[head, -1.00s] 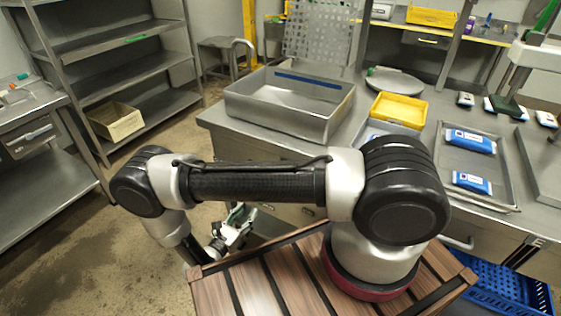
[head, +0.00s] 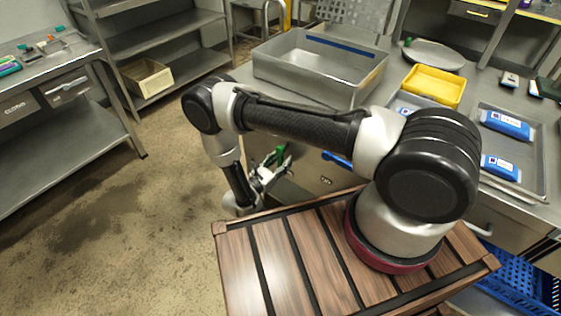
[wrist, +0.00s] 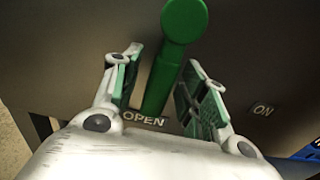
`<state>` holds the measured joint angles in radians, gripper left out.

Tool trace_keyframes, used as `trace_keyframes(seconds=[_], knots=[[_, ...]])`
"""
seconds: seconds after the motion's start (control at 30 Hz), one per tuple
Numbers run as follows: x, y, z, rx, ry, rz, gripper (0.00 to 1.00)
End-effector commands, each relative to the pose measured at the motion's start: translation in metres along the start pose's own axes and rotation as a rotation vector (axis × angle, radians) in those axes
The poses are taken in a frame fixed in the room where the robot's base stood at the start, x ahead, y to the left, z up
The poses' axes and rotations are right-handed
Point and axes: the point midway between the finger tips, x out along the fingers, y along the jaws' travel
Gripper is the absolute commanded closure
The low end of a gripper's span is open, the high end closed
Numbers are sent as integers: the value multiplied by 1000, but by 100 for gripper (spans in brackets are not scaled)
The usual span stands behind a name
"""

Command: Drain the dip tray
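The dip tray is a deep grey metal basin (head: 318,88) with a blue line inside, standing on the counter in the head view. Below it, a green lever (head: 276,155) is on the counter's front, partly hidden by my gripper (head: 272,175). In the wrist view the green lever (wrist: 160,80) with its round knob runs between the two spread fingers of my gripper (wrist: 160,66). The fingers are open, with gaps visible on both sides of the lever. An OPEN label (wrist: 144,119) is at the lever's lower end. An ON label (wrist: 263,109) is to the right.
A blue bar-like part (head: 338,160) is on the counter front, right of my gripper. A yellow tray (head: 434,86) and a metal tray with blue packs (head: 541,184) are on the counter. A shelf with a box (head: 147,78) is behind left. The floor at left is clear.

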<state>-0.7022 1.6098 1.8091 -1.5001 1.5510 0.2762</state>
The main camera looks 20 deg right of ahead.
Motion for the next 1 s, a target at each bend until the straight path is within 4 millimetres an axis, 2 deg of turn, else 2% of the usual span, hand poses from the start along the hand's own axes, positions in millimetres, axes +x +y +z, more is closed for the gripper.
trace_keyframes(seconds=[0.03,0.23,0.67,1.0], knots=[[0,0,0,0,0,0,64],[0,0,0,0,0,0,100],[0,3,0,42,0,0,100],[0,16,2,270,1,0,100]])
